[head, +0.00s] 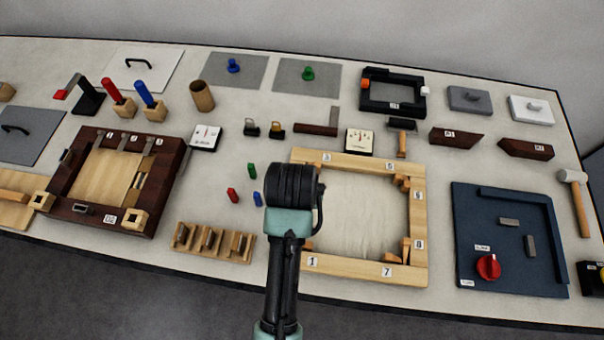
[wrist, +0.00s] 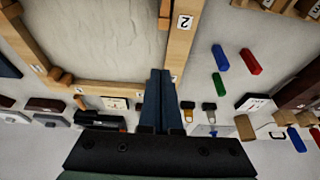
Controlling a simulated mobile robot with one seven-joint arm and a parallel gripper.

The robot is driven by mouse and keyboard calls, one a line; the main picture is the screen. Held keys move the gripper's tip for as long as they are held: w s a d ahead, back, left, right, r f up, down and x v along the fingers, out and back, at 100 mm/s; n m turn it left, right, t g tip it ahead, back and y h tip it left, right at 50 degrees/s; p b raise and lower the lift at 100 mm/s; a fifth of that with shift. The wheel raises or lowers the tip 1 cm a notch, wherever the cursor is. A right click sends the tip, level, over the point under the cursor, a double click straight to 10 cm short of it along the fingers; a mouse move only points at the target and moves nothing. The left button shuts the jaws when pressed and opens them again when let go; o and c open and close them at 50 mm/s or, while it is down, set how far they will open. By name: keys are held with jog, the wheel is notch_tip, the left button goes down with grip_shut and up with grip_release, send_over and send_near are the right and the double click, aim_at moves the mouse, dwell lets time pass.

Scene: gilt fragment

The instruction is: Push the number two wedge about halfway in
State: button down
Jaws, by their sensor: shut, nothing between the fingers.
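The light wooden frame (head: 345,264) lies on the table around a pale cloth-like panel (head: 365,210), with numbered labels along its sides. In the head view my gripper (head: 293,185) covers the frame's left side, and the number two label and wedge are hidden there. In the wrist view the number 2 label (wrist: 184,22) shows on a frame bar, with an orange-brown wedge (wrist: 165,14) along the bar's inner edge, partly cut off by the top of the picture. My gripper (wrist: 162,73) is shut and empty, its fingertips apart from that wedge in the picture. How deep the wedge sits is unclear.
Other wedges (head: 405,183) sit inside the frame's right corners. Left of the frame are small red (head: 233,195), green and blue pieces and a slotted wooden rack (head: 214,242). A dark wooden box (head: 166,191) stands further left, a blue tray (head: 510,240) to the right.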

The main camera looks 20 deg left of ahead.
jog(key=x, duration=0.6)
jog(key=shift+w+f, duration=0.15)
jog(key=shift+f, duration=0.1)
jog(key=shift+s+d+f+p, duration=0.1)
jog(key=shift+s+d+p, duration=0.15)
jog(key=shift+s+p, duration=0.5)
jog(key=shift+s+d+f+p, duration=0.1)
jog(key=shift+s+d+p, duration=0.2)
jog(key=shift+s, duration=0.75)
